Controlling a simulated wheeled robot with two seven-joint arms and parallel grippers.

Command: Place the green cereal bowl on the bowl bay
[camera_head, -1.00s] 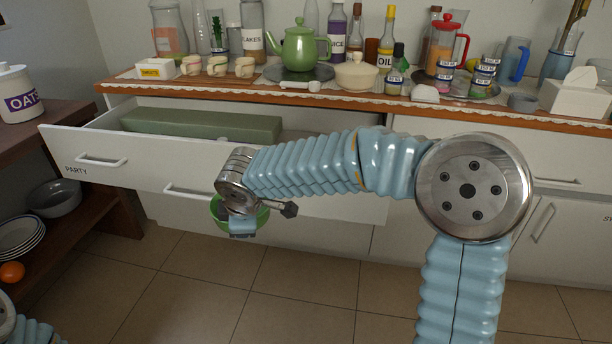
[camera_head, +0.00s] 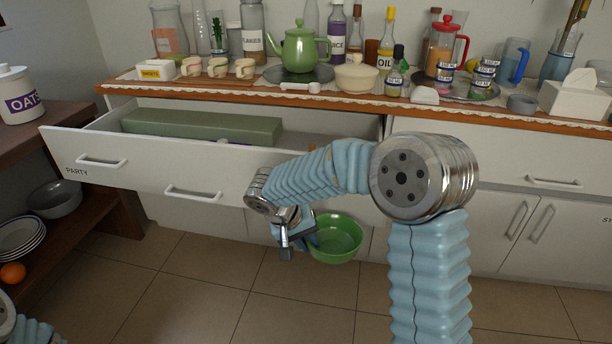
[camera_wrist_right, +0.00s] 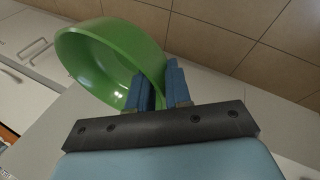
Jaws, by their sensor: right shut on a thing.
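The green cereal bowl (camera_head: 338,238) hangs in the air in front of the cabinet, below the open drawer's level. My right gripper (camera_head: 296,243) is shut on its left rim in the head view. In the right wrist view the bowl (camera_wrist_right: 108,62) is tilted, and the blue fingers (camera_wrist_right: 158,88) pinch its wall. I cannot make out a place marked as the bowl bay. Only a bit of my left arm shows at the lower left corner of the head view; its gripper is out of view.
The drawer marked PARTY (camera_head: 150,172) stands open with a long green box (camera_head: 200,126) inside. The counter holds a green teapot (camera_head: 300,48), cups, bottles and jars. At left, a shelf holds a grey bowl (camera_head: 55,198), stacked plates (camera_head: 20,236) and an orange (camera_head: 12,273). The tiled floor is clear.

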